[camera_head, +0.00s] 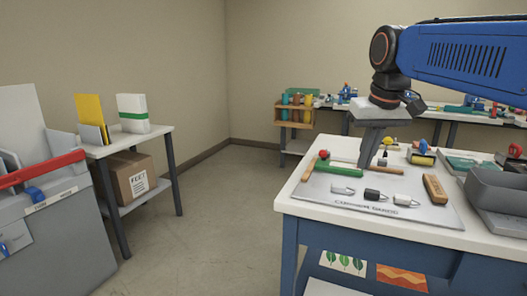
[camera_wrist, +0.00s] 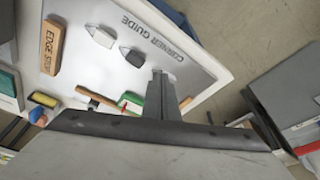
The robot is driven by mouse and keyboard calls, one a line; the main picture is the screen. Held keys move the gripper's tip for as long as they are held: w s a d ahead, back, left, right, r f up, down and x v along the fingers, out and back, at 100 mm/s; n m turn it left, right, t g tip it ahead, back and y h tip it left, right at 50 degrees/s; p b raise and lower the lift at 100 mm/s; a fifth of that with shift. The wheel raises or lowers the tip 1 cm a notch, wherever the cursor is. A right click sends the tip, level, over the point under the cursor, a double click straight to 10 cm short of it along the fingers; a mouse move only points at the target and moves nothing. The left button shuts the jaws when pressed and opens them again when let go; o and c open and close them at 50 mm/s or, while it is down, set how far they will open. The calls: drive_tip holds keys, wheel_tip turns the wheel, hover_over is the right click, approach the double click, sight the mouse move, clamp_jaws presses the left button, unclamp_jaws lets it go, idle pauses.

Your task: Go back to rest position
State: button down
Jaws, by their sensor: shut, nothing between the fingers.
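My gripper (camera_head: 368,160) points down above the blue-legged workbench (camera_head: 450,235), and its fingers are shut and empty. In the wrist view my gripper (camera_wrist: 163,78) hangs over the grey mat marked CORNER GUIDE (camera_head: 355,199), near a green-handled tool (camera_head: 338,168). I cannot tell the exact height of the fingertips above the mat. The blue arm comes in from the upper right in the head view.
A grey bin (camera_head: 495,190) stands at the right. Floor between (camera_head: 215,220) is clear.

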drive_tip(key=s+d+f+t, duration=0.1)
drive_tip(key=s+d+f, duration=0.1)
drive_tip(key=s+f, duration=0.8)
drive_tip(key=s+d+f+m, duration=0.1)
drive_tip(key=s+d+f, duration=0.1)
drive_tip(key=s+f, duration=0.9)
wheel_tip(320, 180, down, 4)
drive_tip(key=shift+s+r+t, duration=0.2)
drive_tip(key=shift+r+t, duration=0.05)
drive_tip(key=shift+t, duration=0.15)
